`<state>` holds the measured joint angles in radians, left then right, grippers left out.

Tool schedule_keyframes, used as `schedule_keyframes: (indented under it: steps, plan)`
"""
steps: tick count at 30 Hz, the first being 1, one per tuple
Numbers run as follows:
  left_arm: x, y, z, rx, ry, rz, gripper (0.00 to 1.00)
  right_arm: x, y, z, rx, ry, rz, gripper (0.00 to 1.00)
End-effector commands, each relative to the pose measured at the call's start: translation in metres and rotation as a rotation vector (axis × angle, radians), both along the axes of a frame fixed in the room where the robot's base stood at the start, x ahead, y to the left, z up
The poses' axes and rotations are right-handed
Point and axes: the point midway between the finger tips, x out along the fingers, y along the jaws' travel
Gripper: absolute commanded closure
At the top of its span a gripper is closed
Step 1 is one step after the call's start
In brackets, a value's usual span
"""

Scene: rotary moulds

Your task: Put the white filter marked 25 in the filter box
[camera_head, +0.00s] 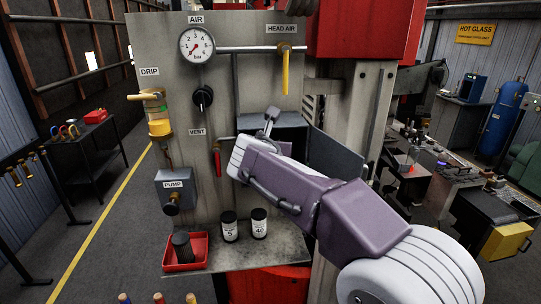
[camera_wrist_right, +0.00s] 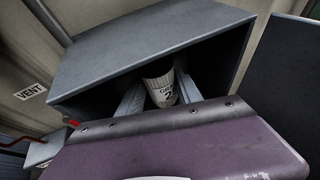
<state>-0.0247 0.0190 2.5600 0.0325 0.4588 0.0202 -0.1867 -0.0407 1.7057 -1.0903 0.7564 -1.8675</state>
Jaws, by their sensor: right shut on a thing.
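The filter box (camera_wrist_right: 150,45) is a grey metal box on the panel, open at the front; it also shows in the head view (camera_head: 283,120), partly behind my arm. Its door (camera_head: 335,157) stands swung open to the right. My right gripper (camera_wrist_right: 160,97) reaches into the box opening and is shut on a white filter (camera_wrist_right: 161,86) with a dark top. The filter is between the two fingers, inside the mouth of the box and a little tilted in the view. Its print shows a "2"; the rest is hidden. In the head view my wrist hides the filter and fingers. My left gripper is not in view.
White filters marked 5 (camera_head: 229,230) and 40 (camera_head: 259,225) stand on the shelf (camera_head: 275,258) below. A red tray (camera_head: 186,264) holds a dark cylinder (camera_head: 182,247). The yellow head air lever (camera_head: 285,72) and the vent lever (camera_head: 217,160) are near the box.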

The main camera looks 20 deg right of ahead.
Motion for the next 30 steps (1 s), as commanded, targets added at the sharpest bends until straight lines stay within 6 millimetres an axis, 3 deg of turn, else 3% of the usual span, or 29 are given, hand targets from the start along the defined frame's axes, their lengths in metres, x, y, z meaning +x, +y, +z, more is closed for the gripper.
schedule_keyframes:
  steps: [4,15,16,18,30]
  plan:
    - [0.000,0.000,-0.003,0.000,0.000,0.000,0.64,-0.001,0.001,-0.022,-0.001,0.002,0.002,1.00]
    - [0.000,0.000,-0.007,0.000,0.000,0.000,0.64,0.000,0.001,-0.027,0.000,0.000,0.002,1.00]
    - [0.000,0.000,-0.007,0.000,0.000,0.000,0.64,0.000,0.001,-0.027,0.000,0.000,0.002,0.55]
    - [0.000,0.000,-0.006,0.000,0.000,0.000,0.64,0.000,0.001,-0.026,0.000,0.000,0.002,0.36]
    - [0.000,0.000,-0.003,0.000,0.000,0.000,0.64,-0.002,0.002,-0.020,0.000,-0.001,0.003,0.36]
